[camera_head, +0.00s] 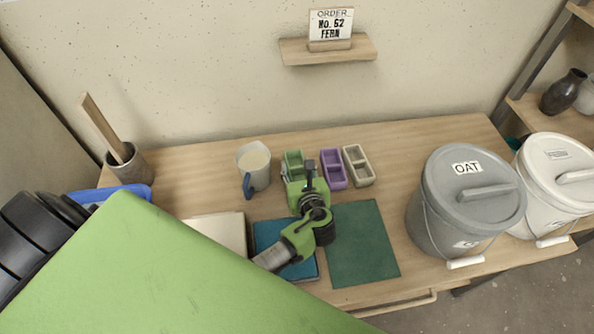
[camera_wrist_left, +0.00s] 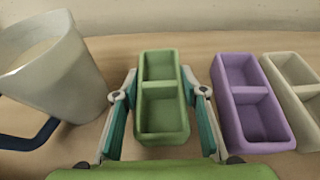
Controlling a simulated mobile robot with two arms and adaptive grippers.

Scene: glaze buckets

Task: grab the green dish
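The green dish (camera_head: 292,158) is a small two-compartment tray on the wooden table, in a row with a purple dish (camera_head: 333,169) and a cream dish (camera_head: 358,165). My left gripper (camera_head: 296,175) is over its near part in the head view and hides some of it. In the left wrist view the green dish (camera_wrist_left: 162,119) sits between the two fingers of my left gripper (camera_wrist_left: 159,80). One finger is on each side, with a narrow gap to the dish walls, so it is open. My right gripper is not in view.
A pale mug (camera_head: 253,164) with a blue handle stands just left of the green dish. The purple dish is close on the right. A dark green mat (camera_head: 361,245) lies in front. A grey bucket labelled OAT (camera_head: 440,215) and a white bucket (camera_head: 551,182) stand further right.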

